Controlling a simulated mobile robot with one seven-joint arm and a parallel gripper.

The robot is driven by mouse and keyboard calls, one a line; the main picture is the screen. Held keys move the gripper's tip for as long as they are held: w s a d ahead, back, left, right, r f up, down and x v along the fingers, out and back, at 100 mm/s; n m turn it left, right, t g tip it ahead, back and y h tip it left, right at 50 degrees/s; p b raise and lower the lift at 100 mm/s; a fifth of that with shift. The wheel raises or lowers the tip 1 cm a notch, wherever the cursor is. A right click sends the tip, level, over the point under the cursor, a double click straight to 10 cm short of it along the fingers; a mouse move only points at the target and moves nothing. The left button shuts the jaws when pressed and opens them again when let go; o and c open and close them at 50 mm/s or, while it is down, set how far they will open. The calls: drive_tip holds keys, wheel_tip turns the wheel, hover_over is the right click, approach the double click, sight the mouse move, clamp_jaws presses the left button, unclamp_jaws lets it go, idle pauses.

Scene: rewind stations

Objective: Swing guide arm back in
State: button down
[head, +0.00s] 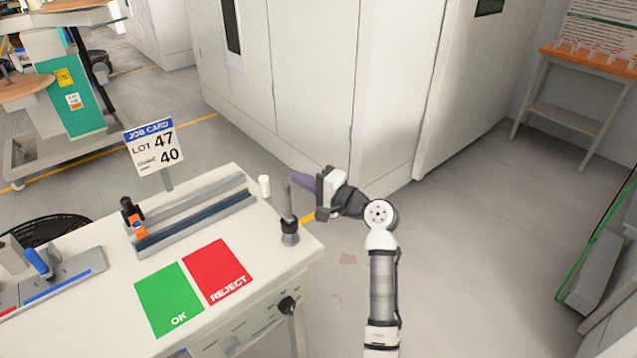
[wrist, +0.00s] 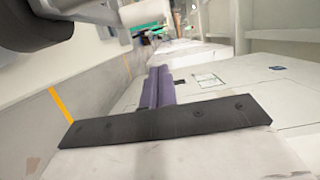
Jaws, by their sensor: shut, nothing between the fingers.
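My gripper (head: 303,180) is at the table's right end in the head view, with its purple fingers pointing left. In the wrist view the purple fingers (wrist: 157,86) lie side by side, shut and empty. A short grey upright post on a dark collar (head: 289,228) stands at the table's right corner, just left of my gripper in the picture. Whether they touch I cannot tell. A long grey rail unit with a dark blue strip (head: 195,220) lies along the table's back, with an orange and black clamp-like part (head: 136,222) at its left end. I cannot tell for certain which part is the guide arm.
The white table (head: 120,285) bears green OK (head: 168,298) and red REJECT (head: 217,270) patches. A small white cylinder (head: 264,187) stands near the post. A job card sign (head: 154,147) stands behind the rail.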

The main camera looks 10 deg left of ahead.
drive_tip(key=shift+s+a+p, duration=0.3)
drive_tip(key=shift+s+a, duration=0.1)
drive_tip(key=shift+a, duration=0.3)
drive_tip(key=shift+s+a+p, duration=0.25)
drive_tip(key=shift+s+a, duration=0.15)
drive_tip(key=shift+a, duration=0.3)
drive_tip(key=shift+s+a+p, duration=0.3)
drive_tip(key=shift+s+a, duration=0.1)
drive_tip(key=shift+a, duration=0.3)
